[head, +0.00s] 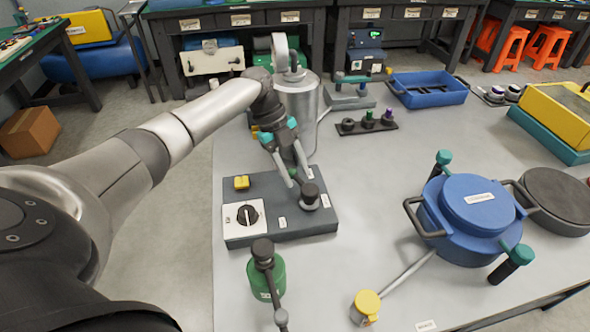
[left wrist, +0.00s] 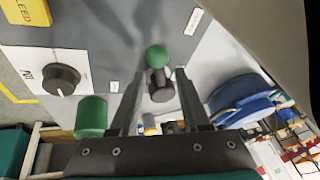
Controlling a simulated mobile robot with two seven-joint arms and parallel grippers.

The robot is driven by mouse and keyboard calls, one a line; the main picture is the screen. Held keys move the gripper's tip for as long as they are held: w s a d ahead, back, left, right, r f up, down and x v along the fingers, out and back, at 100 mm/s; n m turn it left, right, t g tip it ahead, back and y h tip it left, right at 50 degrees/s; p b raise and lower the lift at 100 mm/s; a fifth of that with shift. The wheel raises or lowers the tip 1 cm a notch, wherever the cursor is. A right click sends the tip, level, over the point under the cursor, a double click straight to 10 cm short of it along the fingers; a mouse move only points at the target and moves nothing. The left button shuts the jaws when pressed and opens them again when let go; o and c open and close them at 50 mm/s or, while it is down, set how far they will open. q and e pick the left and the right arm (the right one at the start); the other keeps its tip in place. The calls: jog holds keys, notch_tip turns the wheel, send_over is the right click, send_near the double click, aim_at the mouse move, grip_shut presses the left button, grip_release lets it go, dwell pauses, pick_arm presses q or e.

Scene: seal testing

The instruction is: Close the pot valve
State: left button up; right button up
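A grey control panel (head: 275,222) lies at the left part of the table. At its right end a black-topped knob or lever (head: 310,194) stands on a pale round base. My left gripper (head: 298,180) points down over this end, beside the black top. In the left wrist view my left gripper (left wrist: 160,72) is open, with a green ball (left wrist: 157,56) and a dark stem (left wrist: 162,90) between its fingers and gaps at both sides. I cannot read which control is the pot valve. A blue lidded pot (head: 474,215) stands at right. My right gripper is not in view.
The panel also has a black rotary knob (head: 247,216) and a yellow button (head: 241,182). A green canister (head: 266,281) and a yellow-topped fitting (head: 366,304) stand in front. A metal cylinder (head: 297,100) is behind the gripper. Table between panel and pot is mostly clear.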

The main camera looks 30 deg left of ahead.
pick_arm(q)
jog(key=shift+r, duration=0.1)
jog(key=p+v, duration=0.2)
jog(key=v, duration=1.3)
